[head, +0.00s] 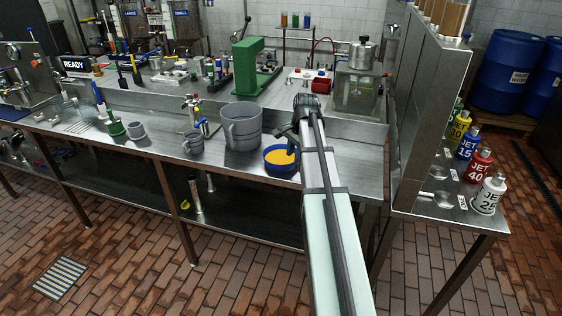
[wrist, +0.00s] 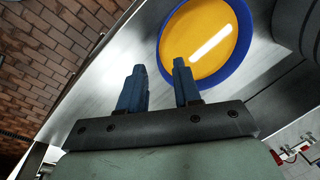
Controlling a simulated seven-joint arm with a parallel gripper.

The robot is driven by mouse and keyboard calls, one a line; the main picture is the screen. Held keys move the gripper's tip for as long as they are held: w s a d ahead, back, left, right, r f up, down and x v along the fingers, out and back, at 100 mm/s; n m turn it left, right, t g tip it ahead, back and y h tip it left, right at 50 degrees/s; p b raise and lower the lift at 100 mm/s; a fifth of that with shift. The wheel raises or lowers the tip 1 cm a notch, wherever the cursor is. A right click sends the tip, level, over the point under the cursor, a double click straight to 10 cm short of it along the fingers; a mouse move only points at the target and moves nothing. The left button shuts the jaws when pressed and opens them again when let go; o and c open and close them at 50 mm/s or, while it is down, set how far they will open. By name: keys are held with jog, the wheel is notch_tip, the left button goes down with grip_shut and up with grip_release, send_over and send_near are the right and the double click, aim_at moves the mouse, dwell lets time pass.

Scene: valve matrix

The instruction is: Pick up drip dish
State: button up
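The drip dish appears to be the round blue-rimmed dish with an orange-yellow inside (head: 279,157), on the front edge of the steel bench (head: 335,158). In the wrist view the dish (wrist: 203,38) lies beyond my fingertips, mostly ahead and to the right. My gripper (wrist: 159,70) has two dark blue fingers, apart with nothing between them. In the head view my gripper (head: 291,140) hangs just above the dish's far right side, and my arm hides part of the rim. I cannot tell whether a finger touches the dish.
A green press (head: 250,70) stands behind. A tall steel panel (head: 428,110) rises on the right. The bench's front edge is close to the dish.

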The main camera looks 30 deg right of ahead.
jog(key=shift+x, duration=2.5)
jog(key=shift+d, duration=0.15)
grip_shut()
